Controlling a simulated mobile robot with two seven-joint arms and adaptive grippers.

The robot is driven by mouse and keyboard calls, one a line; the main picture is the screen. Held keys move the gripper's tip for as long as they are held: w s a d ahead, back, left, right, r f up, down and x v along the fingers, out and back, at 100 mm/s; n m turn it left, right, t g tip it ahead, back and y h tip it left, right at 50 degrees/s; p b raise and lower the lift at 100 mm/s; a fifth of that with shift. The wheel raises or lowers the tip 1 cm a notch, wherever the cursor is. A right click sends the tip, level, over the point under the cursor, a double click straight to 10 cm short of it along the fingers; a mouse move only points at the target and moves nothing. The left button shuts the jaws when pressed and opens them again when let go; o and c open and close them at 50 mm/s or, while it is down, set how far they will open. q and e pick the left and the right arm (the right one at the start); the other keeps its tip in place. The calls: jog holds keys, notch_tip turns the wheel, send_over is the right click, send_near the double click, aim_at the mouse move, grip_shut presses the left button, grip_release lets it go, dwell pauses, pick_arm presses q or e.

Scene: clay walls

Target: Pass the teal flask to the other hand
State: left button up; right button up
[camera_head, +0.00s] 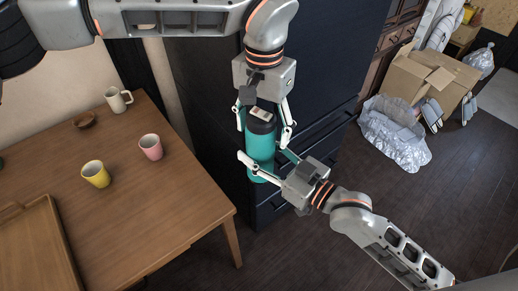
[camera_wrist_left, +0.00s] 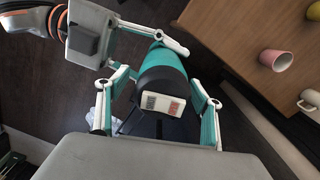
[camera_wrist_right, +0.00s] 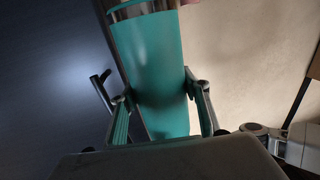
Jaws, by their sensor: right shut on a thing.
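The teal flask (camera_head: 260,148) is held upright in the air right of the table, its dark cap on top with a pale label. In the left wrist view its cap (camera_wrist_left: 160,88) is seen from above. My right gripper (camera_head: 267,167) is shut on the lower part of the flask; its teal body (camera_wrist_right: 160,75) fills the space between the fingers in the right wrist view. My left gripper (camera_head: 264,121) points down from above, with its fingers on either side of the cap. Gaps show between these fingers and the cap, so it is open.
Dark cabinet (camera_head: 205,100) drawers stand behind the flask. Cardboard boxes (camera_head: 425,80) sit at back right.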

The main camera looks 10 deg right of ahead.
aim_at(264, 112)
pick_arm(q)
jog(key=shift+r, duration=0.1)
notch_tip(264, 112, up, 7)
jog(key=shift+r, duration=0.2)
dwell(0.6)
